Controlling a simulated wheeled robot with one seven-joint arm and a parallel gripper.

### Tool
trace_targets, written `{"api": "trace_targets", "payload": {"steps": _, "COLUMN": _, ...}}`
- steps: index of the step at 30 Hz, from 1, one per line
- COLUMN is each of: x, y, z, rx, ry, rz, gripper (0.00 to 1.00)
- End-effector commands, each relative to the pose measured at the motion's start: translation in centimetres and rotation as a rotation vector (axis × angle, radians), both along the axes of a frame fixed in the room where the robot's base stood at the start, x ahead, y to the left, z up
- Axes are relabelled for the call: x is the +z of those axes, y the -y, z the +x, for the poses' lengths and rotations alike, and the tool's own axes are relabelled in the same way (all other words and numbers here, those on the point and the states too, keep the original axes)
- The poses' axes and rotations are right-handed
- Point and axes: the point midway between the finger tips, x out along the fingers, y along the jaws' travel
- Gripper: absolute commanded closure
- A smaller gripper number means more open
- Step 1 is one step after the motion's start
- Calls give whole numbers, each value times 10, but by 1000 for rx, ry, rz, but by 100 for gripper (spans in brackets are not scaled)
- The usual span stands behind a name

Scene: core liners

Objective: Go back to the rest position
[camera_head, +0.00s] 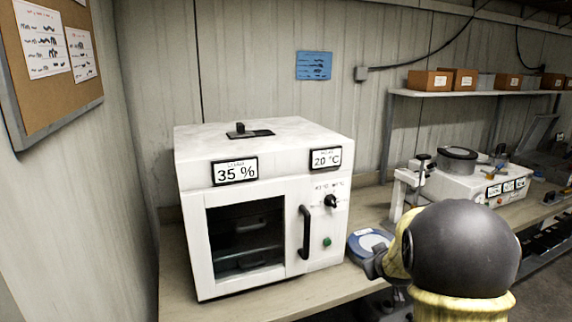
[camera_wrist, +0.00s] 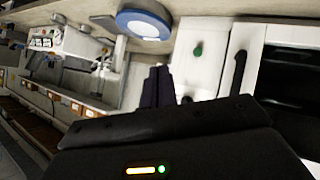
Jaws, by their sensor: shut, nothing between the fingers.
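My gripper (camera_wrist: 158,88) is shut and empty in the wrist view, its two dark fingers side by side. It is in front of the white cabinet (camera_wrist: 196,62), near the side with the green button (camera_wrist: 198,50) and the dark handle (camera_wrist: 239,72). In the head view my yellow and black arm covers the lower right, and the fingers cannot be made out clearly. The white cabinet (camera_head: 262,140) stands on the bench there, its windowed door looking closed. Its labels read 35 % and 20 °C.
A blue-rimmed round device (camera_head: 368,243) lies on the bench right of the cabinet, partly behind my arm. Further right is a white instrument (camera_head: 450,182) with a dark round lid. A shelf (camera_head: 470,93) with several boxes is above. A cork board (camera_head: 55,75) hangs left.

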Motion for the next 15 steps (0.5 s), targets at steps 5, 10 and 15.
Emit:
{"api": "trace_targets", "payload": {"steps": 5, "x": -16, "y": -40, "z": -103, "rx": -112, "ry": -259, "rz": 171, "gripper": 100}}
{"api": "trace_targets", "payload": {"steps": 10, "x": -31, "y": -73, "z": -200, "rx": -197, "ry": -492, "rz": 276, "gripper": 100}}
{"api": "trace_targets", "payload": {"steps": 15, "x": -39, "y": -93, "z": -267, "rx": -251, "ry": -647, "rz": 325, "gripper": 100}}
